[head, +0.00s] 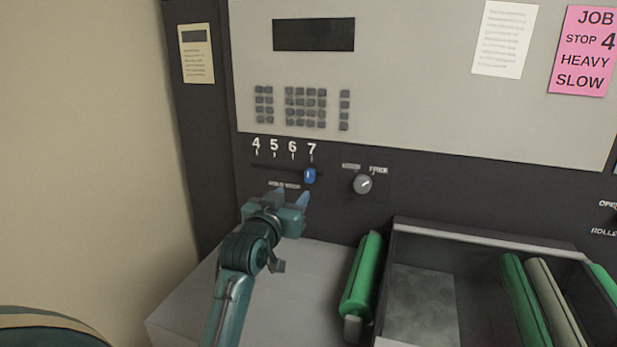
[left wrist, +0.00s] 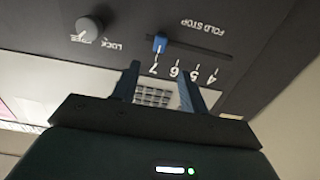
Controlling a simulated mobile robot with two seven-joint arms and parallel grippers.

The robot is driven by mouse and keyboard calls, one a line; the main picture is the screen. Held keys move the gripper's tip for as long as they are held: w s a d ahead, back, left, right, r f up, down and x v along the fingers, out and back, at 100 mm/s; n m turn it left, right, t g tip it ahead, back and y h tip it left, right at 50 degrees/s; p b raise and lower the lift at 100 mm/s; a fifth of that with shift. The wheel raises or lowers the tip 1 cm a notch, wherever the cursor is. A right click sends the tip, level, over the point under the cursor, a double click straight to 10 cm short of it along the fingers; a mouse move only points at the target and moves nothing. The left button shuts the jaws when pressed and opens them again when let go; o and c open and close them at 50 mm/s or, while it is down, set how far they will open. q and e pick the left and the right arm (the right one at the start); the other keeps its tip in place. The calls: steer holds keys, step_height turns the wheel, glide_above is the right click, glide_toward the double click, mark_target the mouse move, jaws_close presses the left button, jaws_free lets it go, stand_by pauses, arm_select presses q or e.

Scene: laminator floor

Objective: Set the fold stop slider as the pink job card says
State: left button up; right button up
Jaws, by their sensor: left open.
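The pink job card (head: 583,50) at the upper right of the head view reads JOB, STOP 4, HEAVY, SLOW. The fold stop slider has a blue knob (head: 310,175) under the 7, at the right end of its slot; the scale runs 4, 5, 6, 7 from left to right. The knob (left wrist: 160,43) also shows by the 7 in the left wrist view, where the picture is upside down. My left gripper (head: 291,197) is open and empty, just below and in front of the knob, apart from it. My right gripper is not in view.
A grey round lock knob (head: 363,184) sits right of the slider. A keypad (head: 305,106) and dark display (head: 314,34) are above. A green roller (head: 362,275) and an open tray (head: 490,241) stand at the lower right. A pale shelf (head: 300,265) lies below my gripper.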

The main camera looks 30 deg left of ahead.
mark_target(308, 177)
arm_select(q)
steer(key=x, duration=1.1)
steer(key=shift+p, duration=0.4)
steer(key=shift+d, duration=0.1)
steer(key=shift+c, duration=0.5)
jaws_close()
